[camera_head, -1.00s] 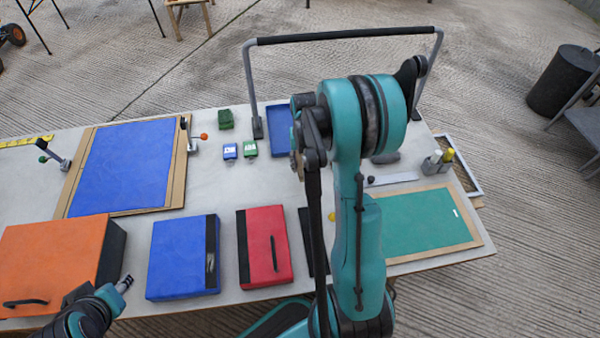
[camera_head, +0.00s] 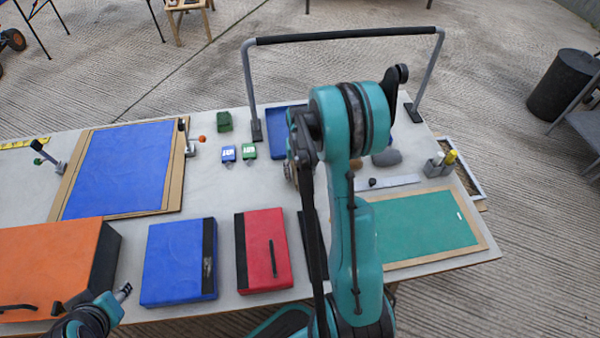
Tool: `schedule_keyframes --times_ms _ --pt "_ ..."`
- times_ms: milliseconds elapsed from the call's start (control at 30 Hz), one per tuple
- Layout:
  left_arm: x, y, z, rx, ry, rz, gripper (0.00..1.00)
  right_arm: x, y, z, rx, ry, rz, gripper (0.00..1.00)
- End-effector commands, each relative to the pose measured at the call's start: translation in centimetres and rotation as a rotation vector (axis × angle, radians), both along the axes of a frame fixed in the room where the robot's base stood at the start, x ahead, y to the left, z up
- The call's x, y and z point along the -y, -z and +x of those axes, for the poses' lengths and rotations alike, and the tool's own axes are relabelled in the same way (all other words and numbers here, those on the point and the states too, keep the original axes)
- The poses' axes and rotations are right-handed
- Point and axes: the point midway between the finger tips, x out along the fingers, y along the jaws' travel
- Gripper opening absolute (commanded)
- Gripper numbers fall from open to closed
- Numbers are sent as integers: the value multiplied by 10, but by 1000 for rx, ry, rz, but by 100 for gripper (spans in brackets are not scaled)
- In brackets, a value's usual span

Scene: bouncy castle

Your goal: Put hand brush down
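I cannot make out the hand brush with certainty; my large teal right arm blocks the middle of the table. Its upper joint stands in front of the blue tray (camera_head: 277,127) and of a dark grey rounded object (camera_head: 387,157), whose kind I cannot tell. My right gripper is hidden behind the arm. My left gripper (camera_head: 123,291) is low at the left, beside the orange box (camera_head: 50,256) and the blue case (camera_head: 178,262). Its fingers are too small to tell open from shut.
The pale table (camera_head: 215,180) also holds a blue panel (camera_head: 118,168), a red case (camera_head: 262,250), a green mat (camera_head: 420,226) and a grey holder with markers (camera_head: 438,166). A tall grey frame with a black bar (camera_head: 345,35) spans the back. Bare tabletop shows between the blue panel and cases.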

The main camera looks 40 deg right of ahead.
Motion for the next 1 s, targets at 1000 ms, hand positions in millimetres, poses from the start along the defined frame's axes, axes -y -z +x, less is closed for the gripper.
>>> schedule_keyframes --times_ms 1000 --pt "0 -45 0 0 0 0 40 0 -119 0 0 0 0 62"
